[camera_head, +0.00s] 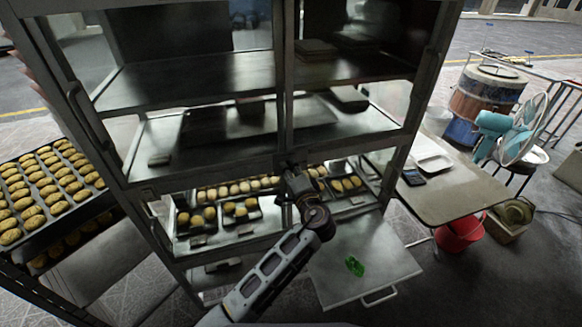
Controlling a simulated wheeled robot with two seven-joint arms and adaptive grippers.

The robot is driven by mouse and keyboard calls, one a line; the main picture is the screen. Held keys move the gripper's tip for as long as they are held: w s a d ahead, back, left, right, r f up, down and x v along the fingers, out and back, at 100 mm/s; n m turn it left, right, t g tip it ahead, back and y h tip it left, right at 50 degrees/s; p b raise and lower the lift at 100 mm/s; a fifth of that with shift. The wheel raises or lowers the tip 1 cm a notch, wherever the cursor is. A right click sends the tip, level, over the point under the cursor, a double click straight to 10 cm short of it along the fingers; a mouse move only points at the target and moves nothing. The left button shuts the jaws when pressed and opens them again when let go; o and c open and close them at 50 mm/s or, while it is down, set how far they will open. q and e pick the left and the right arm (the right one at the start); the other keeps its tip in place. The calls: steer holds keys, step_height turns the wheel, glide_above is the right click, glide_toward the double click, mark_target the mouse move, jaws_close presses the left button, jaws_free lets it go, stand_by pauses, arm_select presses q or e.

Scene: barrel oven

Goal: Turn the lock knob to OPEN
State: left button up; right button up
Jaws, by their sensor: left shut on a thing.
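A tall metal cabinet (205,171) with glass-fronted shelves stands in the middle of the view. My left arm reaches up from the bottom, and my left gripper (289,168) is at the crossing of the cabinet's centre post and middle rail. It is shut on a small dark thing there, which seems to be the lock knob. The gripper and wrist hide most of it, so its angle and any OPEN mark cannot be read. My right gripper is not in view.
Trays of buns (40,190) stand at the left; more buns sit on the cabinet's lower shelf. A pull-out metal board (350,285) with a green item (354,265) juts out below right. A table (455,196), red bucket (459,234) and fan (512,130) stand at the right.

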arm_select(q)
steer(key=shift+r+m, duration=0.1)
steer(key=shift+m, duration=0.3)
steer(key=o, duration=1)
steer(key=shift+d, duration=0.1)
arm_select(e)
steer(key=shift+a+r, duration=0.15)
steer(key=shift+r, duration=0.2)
arm_select(q)
steer(key=shift+o, duration=0.2)
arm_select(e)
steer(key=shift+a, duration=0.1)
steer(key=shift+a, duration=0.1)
arm_select(q)
steer(key=v, duration=0.7)
steer(key=shift+s, duration=0.2)
